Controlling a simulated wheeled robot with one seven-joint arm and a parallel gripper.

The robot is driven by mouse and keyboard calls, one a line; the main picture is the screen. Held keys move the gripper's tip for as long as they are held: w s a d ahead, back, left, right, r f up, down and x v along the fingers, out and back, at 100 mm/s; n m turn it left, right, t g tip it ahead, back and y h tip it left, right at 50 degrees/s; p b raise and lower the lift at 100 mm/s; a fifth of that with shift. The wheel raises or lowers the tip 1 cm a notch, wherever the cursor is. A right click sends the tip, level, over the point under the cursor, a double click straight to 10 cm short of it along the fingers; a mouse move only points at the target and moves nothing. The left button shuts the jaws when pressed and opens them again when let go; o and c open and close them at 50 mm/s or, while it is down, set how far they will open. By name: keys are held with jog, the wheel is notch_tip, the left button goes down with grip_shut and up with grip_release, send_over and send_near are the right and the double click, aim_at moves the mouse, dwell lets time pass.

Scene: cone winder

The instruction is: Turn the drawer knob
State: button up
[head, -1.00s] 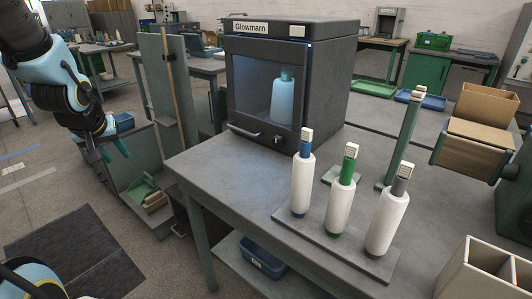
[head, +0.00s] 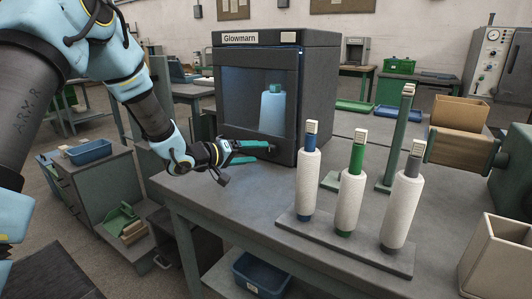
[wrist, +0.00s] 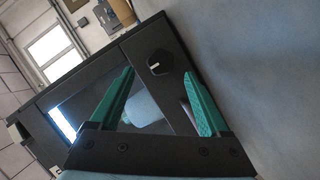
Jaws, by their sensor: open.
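The dark Glowmarn cabinet (head: 318,80) stands on the grey table, with a light blue bottle (head: 272,108) behind its front window. Its round black knob (wrist: 159,62) with a white mark shows in the wrist view, ahead of my fingertips and between their lines. In the head view the knob is hard to make out behind my fingers. My gripper (head: 258,151) has green fingers and is at the lower front of the cabinet. In the wrist view my gripper (wrist: 162,88) is open, with nothing between the fingers.
Three wound cones (head: 348,203) with blue, green and grey tops stand on a grey base (head: 335,243) right of my gripper. A green post (head: 398,140) stands behind them. A beige box (head: 490,260) is at the right front. The table's left front corner is clear.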

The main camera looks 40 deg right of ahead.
aim_at(268, 152)
jog(key=shift+x, duration=2.55)
grip_shut()
